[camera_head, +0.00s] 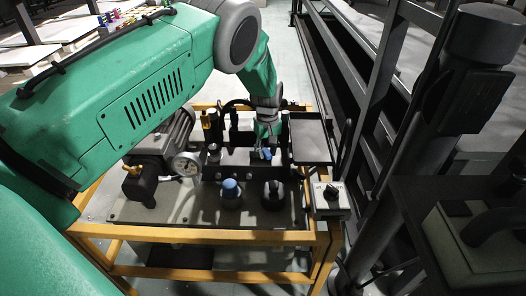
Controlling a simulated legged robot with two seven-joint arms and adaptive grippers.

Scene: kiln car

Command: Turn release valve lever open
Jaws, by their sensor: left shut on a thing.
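My left arm comes in from the left and reaches over the valve unit. My left gripper (267,142) points down at the back row of the unit and is shut on a small lever with a blue end (267,154). The fingers are small in the picture and partly hide the lever, so its exact angle is hard to tell. A dark valve block (238,160) lies behind and around it. My right gripper is not in view.
A yellow frame (190,234) carries the unit. A blue round knob (230,188), a black knob (273,192) and a pressure gauge (186,164) stand near the lever. A switch box (331,200) and black tray (311,142) are at right. Dark railings (375,85) rise beyond.

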